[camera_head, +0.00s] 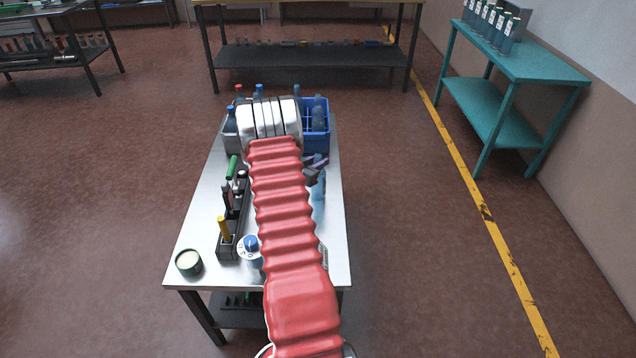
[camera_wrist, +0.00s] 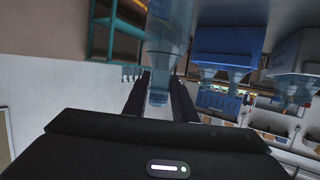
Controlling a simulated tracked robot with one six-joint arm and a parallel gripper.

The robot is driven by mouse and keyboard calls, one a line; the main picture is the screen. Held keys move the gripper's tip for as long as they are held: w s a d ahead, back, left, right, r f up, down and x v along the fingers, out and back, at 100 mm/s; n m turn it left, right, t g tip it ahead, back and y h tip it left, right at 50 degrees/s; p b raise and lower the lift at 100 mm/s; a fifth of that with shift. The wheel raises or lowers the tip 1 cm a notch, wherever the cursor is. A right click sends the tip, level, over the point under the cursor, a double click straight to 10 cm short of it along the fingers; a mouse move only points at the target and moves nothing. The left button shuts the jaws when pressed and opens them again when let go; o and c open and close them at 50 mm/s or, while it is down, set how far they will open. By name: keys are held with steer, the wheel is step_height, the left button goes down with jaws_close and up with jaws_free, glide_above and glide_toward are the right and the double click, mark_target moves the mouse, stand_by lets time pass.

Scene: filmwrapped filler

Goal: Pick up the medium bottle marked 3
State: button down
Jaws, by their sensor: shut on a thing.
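A translucent light-blue bottle (camera_head: 319,205) stands at the right side of the steel table, partly hidden by my red arm. My dark gripper (camera_head: 316,172) is at its top end. In the wrist view, which looks upside down, the bottle (camera_wrist: 168,42) has its neck between the two fingers of my gripper (camera_wrist: 159,98), and they are shut on it. I cannot read a number on it. I cannot tell whether its base touches the table.
A black tool rack (camera_head: 228,245), a blue-topped white dial (camera_head: 250,245) and a green tin (camera_head: 188,262) are at left. A teal table (camera_head: 530,62) with bottles stands apart.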

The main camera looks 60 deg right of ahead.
steer(key=shift+r, duration=0.1)
step_height(320, 180, up, 10)
steer(key=shift+f, duration=0.1)
stand_by(0.6)
stand_by(0.5)
